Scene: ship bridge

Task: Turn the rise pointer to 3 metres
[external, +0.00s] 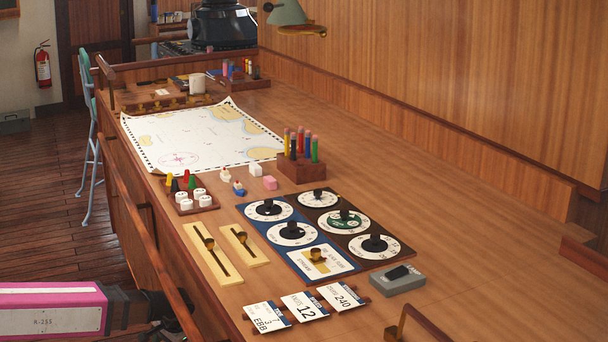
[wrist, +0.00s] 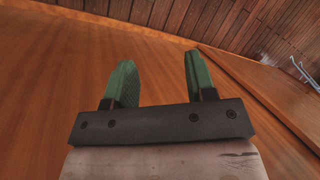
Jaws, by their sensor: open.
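Several round white dials with black pointer knobs sit in two panels on the chart table. The blue panel holds an upper dial (external: 282,206), a lower dial (external: 304,236) and a card with a brass knob (external: 318,268). The dark brown panel holds a far dial (external: 305,199), a middle dial with a green centre (external: 330,224) and a near dial (external: 391,247). The labels are too small to tell which is the rise pointer or its reading. My gripper (wrist: 158,75) has its green fingers apart and empty in the wrist view, away from the dials.
Number cards (external: 304,307) and a grey box (external: 398,283) lie near the panels. A wooden rail (external: 138,235) runs along the table's front edge.

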